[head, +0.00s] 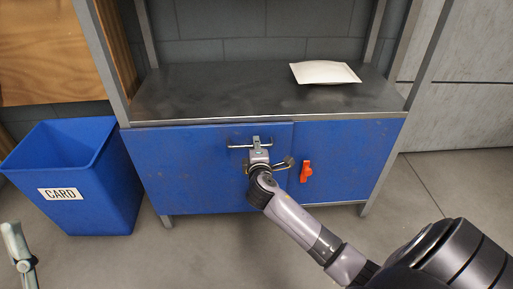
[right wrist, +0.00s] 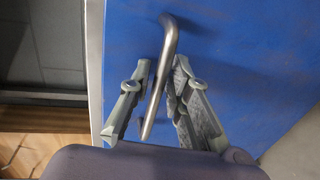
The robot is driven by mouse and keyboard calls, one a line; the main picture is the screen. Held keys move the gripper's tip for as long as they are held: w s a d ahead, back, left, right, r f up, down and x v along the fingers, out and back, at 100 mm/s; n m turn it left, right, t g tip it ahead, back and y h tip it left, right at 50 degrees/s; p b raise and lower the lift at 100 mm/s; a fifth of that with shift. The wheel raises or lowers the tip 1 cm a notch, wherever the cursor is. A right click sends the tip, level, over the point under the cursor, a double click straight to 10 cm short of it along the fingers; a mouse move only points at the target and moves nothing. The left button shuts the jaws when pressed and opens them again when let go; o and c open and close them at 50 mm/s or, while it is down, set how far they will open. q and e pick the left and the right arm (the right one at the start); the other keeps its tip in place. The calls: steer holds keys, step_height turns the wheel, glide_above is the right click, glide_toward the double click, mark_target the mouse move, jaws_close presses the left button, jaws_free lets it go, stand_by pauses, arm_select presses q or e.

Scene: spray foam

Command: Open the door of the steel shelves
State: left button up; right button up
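The steel shelves have a dark metal top (head: 215,88) and two blue doors below. The left door (head: 190,175) has a grey bar handle (head: 236,147) near its top edge. The right door (head: 350,150) carries an orange handle (head: 306,172). Both doors look closed. My right gripper (head: 257,147) is at the bar handle. In the right wrist view, the fingers of my right gripper (right wrist: 161,72) stand apart on either side of the bar handle (right wrist: 165,60), with a gap on the left side. Part of my left gripper (head: 18,250) shows at the lower left, away from the shelves.
A blue bin (head: 100,190) labelled CARD stands close to the left side of the shelves. The grey floor (head: 190,255) in front of the doors is clear apart from my right arm above it.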

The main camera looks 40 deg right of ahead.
steer(key=shift+w, duration=0.1)
steer(key=shift+c, duration=0.2)
jaws_close()
stand_by(0.5)
